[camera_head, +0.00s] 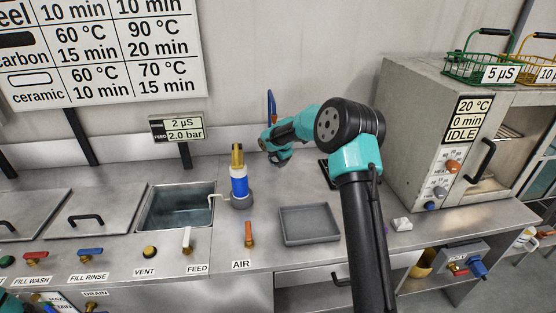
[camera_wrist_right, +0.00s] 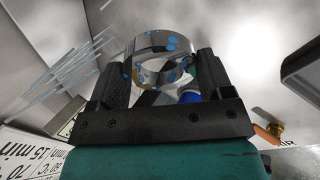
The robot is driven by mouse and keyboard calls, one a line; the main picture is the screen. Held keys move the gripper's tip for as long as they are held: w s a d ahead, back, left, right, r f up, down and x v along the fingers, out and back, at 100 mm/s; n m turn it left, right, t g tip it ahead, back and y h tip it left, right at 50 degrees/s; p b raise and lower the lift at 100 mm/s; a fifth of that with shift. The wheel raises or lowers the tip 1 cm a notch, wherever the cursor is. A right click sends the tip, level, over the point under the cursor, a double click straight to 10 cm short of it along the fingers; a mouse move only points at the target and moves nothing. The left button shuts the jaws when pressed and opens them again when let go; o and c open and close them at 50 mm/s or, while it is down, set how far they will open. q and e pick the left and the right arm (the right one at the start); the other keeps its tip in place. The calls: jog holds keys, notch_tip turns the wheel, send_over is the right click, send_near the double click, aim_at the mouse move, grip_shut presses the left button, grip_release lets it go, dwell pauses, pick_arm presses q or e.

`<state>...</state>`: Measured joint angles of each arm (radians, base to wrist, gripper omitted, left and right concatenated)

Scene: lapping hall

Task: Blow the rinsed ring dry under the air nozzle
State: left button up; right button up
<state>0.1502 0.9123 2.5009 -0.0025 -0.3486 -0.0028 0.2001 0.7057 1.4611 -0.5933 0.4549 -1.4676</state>
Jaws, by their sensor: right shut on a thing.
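My right gripper (camera_head: 278,158) hangs over the bench behind the grey tray. The right wrist view shows its two black fingers shut on a shiny metal ring (camera_wrist_right: 163,45). Blue droplets dot the ring's surface. The ring cannot be made out in the head view. A slim blue upright part (camera_head: 271,105), perhaps the air nozzle, stands behind the right gripper, partly hidden by it. Pale thin streaks (camera_wrist_right: 70,75) show beside the ring in the wrist view; I cannot tell surely what they are. The AIR valve's orange handle (camera_head: 249,232) points front to back.
A blue and white cylinder with a brass top (camera_head: 238,180) stands left of the gripper, beside the open water tank (camera_head: 176,211). An empty grey tray (camera_head: 309,224) lies in front. An oven (camera_head: 430,120) stands to the right, below green and yellow baskets.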

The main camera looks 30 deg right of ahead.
jog(key=shift+w+d, duration=0.25)
jog(key=shift+w, duration=0.35)
jog(key=shift+w+d, duration=0.25)
jog(key=shift+w, duration=0.35)
dwell(4.0)
jog(key=s+a, duration=0.4)
jog(key=s, duration=0.7)
jog(key=shift+a, duration=0.3)
dwell(0.5)
jog(key=shift+s, duration=0.1)
